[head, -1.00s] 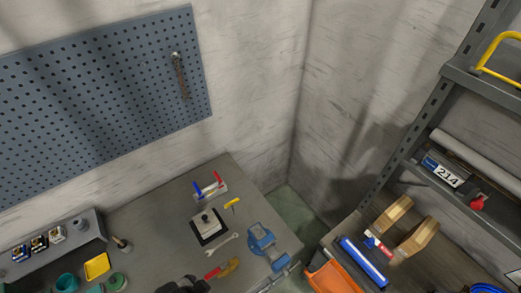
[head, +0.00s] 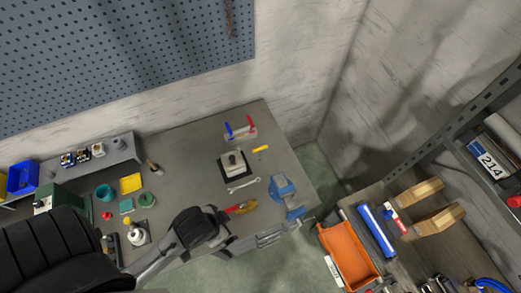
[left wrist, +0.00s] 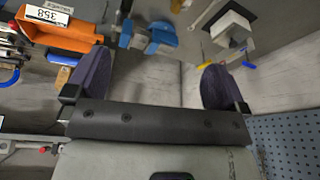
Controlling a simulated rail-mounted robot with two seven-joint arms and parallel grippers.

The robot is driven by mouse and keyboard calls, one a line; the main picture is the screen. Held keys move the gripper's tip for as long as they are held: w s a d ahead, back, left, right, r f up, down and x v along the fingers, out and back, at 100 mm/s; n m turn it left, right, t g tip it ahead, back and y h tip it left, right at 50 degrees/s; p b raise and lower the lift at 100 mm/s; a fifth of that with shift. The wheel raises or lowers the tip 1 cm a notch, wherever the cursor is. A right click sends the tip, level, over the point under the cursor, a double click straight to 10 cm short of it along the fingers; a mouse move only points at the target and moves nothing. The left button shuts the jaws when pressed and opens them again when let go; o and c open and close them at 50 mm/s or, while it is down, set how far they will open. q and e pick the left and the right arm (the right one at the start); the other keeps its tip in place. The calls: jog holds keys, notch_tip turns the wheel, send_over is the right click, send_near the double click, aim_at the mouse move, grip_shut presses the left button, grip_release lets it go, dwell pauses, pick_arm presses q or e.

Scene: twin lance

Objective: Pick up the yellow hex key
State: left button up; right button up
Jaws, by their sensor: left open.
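The yellow hex key (head: 261,149) lies on the grey workbench (head: 190,175), near its back right edge. It is small, beside a block with a red and a blue upright handle. A small yellow piece, which looks like the same key, shows in the left wrist view (left wrist: 249,65). My left gripper (left wrist: 155,78) is open, its two dark fingers wide apart with nothing between them. In the head view the dark end of my left arm (head: 200,226) is over the bench's front part, well apart from the key. My right gripper is not in view.
A white block on a black pad (head: 233,163), a wrench (head: 244,185) and a blue vise (head: 284,190) are near the key. A red-and-yellow tool (head: 241,208) lies at the front. A shelf with an orange bin (head: 345,250) stands to the right. Pegboard (head: 120,50) hangs behind.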

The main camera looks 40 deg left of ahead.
pick_arm(q)
jog(key=shift+c, duration=0.5)
jog(key=c, duration=0.8)
